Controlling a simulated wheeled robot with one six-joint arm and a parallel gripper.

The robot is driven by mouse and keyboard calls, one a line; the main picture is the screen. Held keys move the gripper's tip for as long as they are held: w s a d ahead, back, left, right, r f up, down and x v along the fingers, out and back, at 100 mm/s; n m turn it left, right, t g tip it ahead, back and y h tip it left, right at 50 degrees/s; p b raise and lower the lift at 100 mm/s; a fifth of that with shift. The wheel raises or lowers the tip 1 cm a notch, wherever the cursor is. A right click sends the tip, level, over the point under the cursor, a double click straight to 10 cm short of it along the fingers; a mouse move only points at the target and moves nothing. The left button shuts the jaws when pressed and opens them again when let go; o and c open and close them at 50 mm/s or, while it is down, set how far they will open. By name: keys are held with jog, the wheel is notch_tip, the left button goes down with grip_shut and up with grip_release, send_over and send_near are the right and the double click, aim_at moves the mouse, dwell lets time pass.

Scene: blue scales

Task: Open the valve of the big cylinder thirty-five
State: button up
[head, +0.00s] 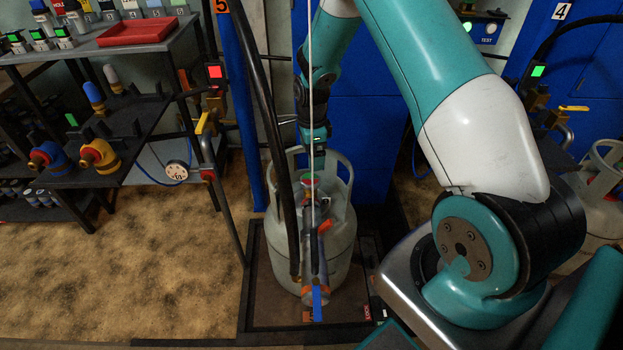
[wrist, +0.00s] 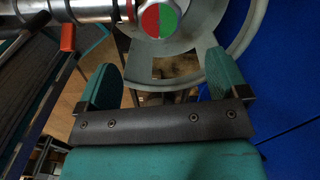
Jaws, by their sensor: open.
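A big grey cylinder (head: 343,235) stands upright on a dark scale platform (head: 262,315) in the head view; no number thirty-five is readable on it. Its valve knob, half red and half green, shows at the top of the wrist view (wrist: 158,20), inside the grey collar (wrist: 240,45). In the head view the valve (head: 309,181) is partly hidden by my gripper and a thin pale line. My gripper (head: 314,160) points down over the collar. In the wrist view my gripper (wrist: 158,80) is open and empty, its two green pads apart and short of the knob.
A black hose (head: 265,120) hangs in front of the cylinder, with a metal coupling (head: 313,285) and blue lever. A blue post (head: 246,110) stands left, a blue cabinet (head: 365,120) behind. Shelves with fittings (head: 100,155) are left; another cylinder (head: 600,190) is right.

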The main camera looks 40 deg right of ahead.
aim_at(311, 179)
notch_tip(311, 179, down, 9)
jog(key=shift+f+b, duration=0.15)
jog(key=shift+b, duration=0.35)
jog(key=c, duration=0.9)
